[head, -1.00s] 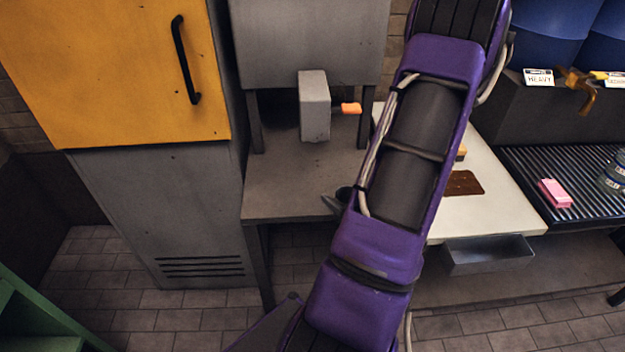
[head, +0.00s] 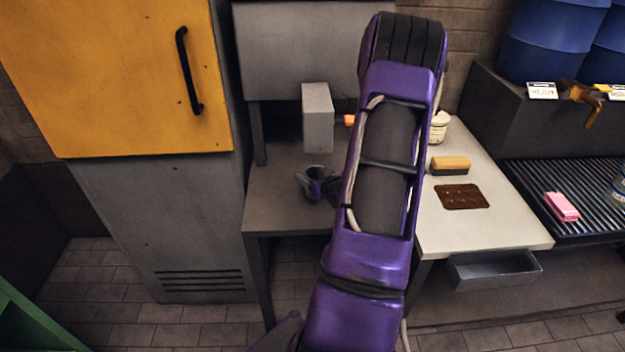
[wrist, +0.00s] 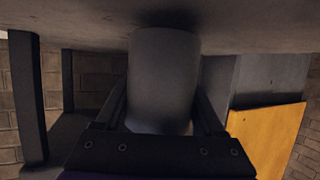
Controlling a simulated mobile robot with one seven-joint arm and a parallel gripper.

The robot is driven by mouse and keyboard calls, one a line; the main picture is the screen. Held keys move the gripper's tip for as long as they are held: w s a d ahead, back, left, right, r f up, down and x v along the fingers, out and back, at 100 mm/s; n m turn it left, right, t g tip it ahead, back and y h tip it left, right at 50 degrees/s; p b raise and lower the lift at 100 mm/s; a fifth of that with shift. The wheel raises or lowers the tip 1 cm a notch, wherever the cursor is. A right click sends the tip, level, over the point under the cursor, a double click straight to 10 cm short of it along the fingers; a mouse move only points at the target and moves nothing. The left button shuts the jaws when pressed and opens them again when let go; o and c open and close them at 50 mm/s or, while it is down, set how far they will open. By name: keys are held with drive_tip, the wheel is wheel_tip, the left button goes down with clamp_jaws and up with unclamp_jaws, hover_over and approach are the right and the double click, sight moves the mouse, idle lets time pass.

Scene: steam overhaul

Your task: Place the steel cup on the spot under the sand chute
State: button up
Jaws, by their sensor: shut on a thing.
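The steel cup (head: 316,173) is in my gripper (head: 312,184) in the head view, small and partly covered by the fingers. It is low over the grey stand's shelf, just below and in front of the sand chute (head: 317,120), a grey box spout. In the wrist view the cup (wrist: 163,80) is a plain grey cylinder between the two dark fingers. That view looks upside down, and the cup's far end is at or close to the shelf surface. I cannot tell whether it touches. The spot under the chute is not distinguishable.
The stand's shelf (head: 275,200) is otherwise clear at left. An orange handle (head: 349,120) is beside the chute. A yellow-doored cabinet (head: 120,80) stands left. At right, a pale table (head: 490,225) holds a brush (head: 450,165) and a brown patch (head: 461,197).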

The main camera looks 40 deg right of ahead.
drive_tip(key=shift+f, duration=0.6)
drive_tip(key=shift+f, duration=0.2)
drive_tip(key=o, duration=1.4)
drive_tip(key=shift+r, duration=0.2)
drive_tip(key=shift+s+r, duration=0.15)
drive_tip(key=shift+s, duration=0.15)
drive_tip(key=p+v, duration=0.1)
drive_tip(key=v, duration=1)
drive_tip(key=shift+s+a+r, duration=0.1)
drive_tip(key=shift+s, duration=0.1)
